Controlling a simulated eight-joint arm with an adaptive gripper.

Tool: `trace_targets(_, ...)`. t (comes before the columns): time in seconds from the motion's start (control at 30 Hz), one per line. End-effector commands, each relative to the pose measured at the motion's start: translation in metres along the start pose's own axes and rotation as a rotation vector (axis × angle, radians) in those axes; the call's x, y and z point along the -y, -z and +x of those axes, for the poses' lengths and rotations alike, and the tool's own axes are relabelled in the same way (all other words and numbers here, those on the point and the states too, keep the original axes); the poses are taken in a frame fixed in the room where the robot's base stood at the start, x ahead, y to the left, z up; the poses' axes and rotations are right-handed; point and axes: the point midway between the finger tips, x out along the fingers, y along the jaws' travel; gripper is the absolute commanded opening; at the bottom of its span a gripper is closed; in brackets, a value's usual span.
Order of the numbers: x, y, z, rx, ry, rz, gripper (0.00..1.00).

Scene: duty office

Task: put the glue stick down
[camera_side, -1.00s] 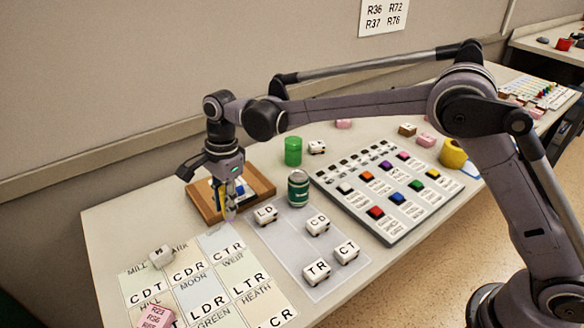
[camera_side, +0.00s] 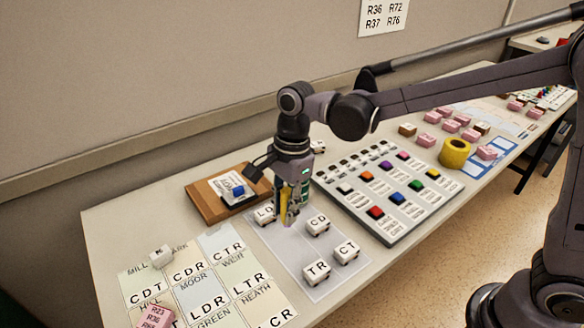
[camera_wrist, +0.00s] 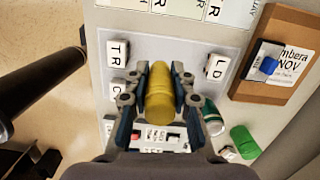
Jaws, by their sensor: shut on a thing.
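The glue stick (camera_side: 284,205), a yellow cylinder, is held upright between the fingers of my gripper (camera_side: 289,218). In the wrist view the glue stick (camera_wrist: 160,98) fills the gap between both fingers. My gripper is shut on it, over the pale grey mat (camera_side: 283,248) among white lettered blocks. The LD block (camera_side: 265,214) is just left of it and the CD block (camera_side: 318,225) just right. I cannot tell whether the glue stick's lower end touches the mat. The gripper covers part of the glue stick.
The TR block (camera_side: 316,271) and CT block (camera_side: 346,252) stand nearer the front of the mat. A green can (camera_wrist: 212,120) and a green cylinder (camera_wrist: 245,142) are close by. A wooden tray (camera_side: 205,208) holds a card and blue piece. A button panel (camera_side: 385,223) lies right.

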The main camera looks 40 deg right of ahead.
Motion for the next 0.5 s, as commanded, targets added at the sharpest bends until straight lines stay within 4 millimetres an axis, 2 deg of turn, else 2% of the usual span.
trace_targets(0.1,-0.012,0.002,0.002,0.0,0.001,0.005,0.0)
trace_targets(0.23,-0.015,-0.008,0.01,0.0,0.001,0.005,0.0)
trace_targets(0.5,-0.015,-0.056,0.046,0.0,0.0,0.003,0.0)
